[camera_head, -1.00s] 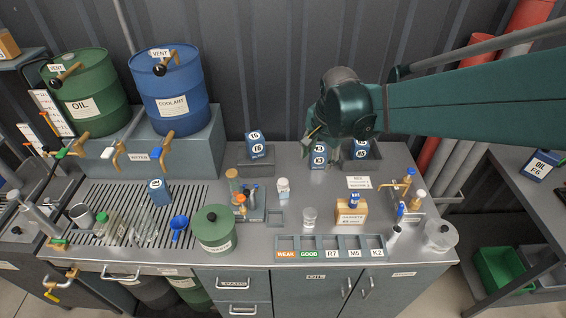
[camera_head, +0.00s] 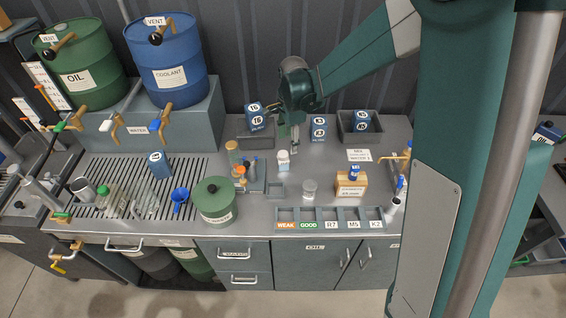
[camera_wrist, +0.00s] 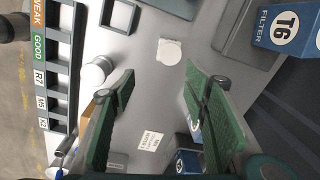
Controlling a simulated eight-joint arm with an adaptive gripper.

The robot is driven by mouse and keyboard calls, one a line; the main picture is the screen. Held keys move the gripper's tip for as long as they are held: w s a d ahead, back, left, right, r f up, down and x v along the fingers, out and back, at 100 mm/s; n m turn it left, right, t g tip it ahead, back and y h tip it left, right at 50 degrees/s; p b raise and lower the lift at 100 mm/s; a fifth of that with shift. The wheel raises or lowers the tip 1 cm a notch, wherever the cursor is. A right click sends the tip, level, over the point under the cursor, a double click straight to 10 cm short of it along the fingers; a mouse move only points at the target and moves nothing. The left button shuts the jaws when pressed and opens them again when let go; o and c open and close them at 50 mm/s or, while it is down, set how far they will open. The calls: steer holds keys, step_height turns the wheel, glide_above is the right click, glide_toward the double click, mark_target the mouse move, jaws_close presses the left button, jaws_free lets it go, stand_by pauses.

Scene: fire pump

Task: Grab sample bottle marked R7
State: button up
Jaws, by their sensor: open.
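A small white sample bottle (camera_head: 283,160) stands upright on the grey bench, just right of the small tray of bottles. I cannot read a marking on it. In the wrist view its round white top (camera_wrist: 170,50) shows from above, just past the fingertips and between their lines. My gripper (camera_head: 291,150) hangs just above and beside this bottle, pointing down. Its two green fingers (camera_wrist: 160,72) are wide apart with nothing between them. A rack (camera_head: 328,213) at the bench front has slots labelled WEAK, GOOD, R7, M5 and K2; the slots look empty.
A small bottle tray (camera_head: 253,180) stands left of the white bottle. Blue filter boxes (camera_head: 254,120) stand behind. A green pot (camera_head: 215,203) is front left.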

mark_target(283, 154)
steer(key=shift+m+g, duration=0.3)
steer(key=shift+m, duration=0.5)
steer(key=a+f, duration=0.1)
steer(key=f, duration=0.1)
steer(key=w+a+f, duration=0.1)
steer(key=f, duration=0.2)
steer(key=shift+w+a+f, duration=0.3)
steer(key=shift+w+a, duration=0.05)
steer(key=shift+a, duration=0.05)
steer(key=shift+f, duration=0.1)
steer(key=shift+f, duration=1.25)
steer(key=shift+w+d+f, duration=0.1)
steer(key=shift+d+f, duration=0.05)
steer(key=shift+f, duration=2.45)
steer(key=c, duration=1)
